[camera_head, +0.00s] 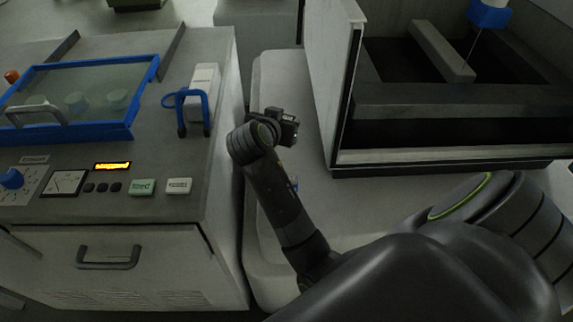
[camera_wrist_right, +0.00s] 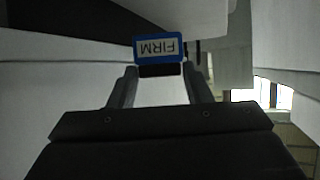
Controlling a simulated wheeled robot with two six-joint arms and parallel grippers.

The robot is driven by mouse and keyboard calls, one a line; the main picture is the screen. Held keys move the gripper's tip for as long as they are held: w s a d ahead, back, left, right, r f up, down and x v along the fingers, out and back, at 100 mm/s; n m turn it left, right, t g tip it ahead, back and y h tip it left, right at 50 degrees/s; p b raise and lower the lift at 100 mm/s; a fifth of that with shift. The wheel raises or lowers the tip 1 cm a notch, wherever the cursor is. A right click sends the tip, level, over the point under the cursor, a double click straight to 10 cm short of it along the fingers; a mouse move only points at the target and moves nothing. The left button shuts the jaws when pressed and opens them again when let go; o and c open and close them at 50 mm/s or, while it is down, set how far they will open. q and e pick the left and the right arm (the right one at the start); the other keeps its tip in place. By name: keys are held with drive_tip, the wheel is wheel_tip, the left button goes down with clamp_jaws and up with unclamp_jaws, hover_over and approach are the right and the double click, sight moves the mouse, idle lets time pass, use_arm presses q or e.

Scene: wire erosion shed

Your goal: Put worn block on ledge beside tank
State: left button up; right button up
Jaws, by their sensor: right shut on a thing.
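My right gripper (camera_head: 284,122) is over the pale ledge (camera_head: 277,72) beside the tank, near the tank's left wall. In the wrist view, the right gripper (camera_wrist_right: 161,72) is shut on a small dark block (camera_wrist_right: 160,71). The open tank (camera_head: 450,157) stands to the right, with pale walls and a dark inside. My left gripper is not in view.
A pale bar (camera_head: 440,50) and a blue wire head (camera_head: 490,14) are over the tank. The ledge's far part looks clear.

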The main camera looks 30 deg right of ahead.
wheel_tip(320, 180, down, 10)
drive_tip(key=shift+r, duration=0.1)
idle(0.4)
drive_tip(key=shift+b, duration=0.35)
drive_tip(key=shift+f, duration=0.2)
drive_tip(key=o, duration=1)
drive_tip(key=shift+r, duration=0.15)
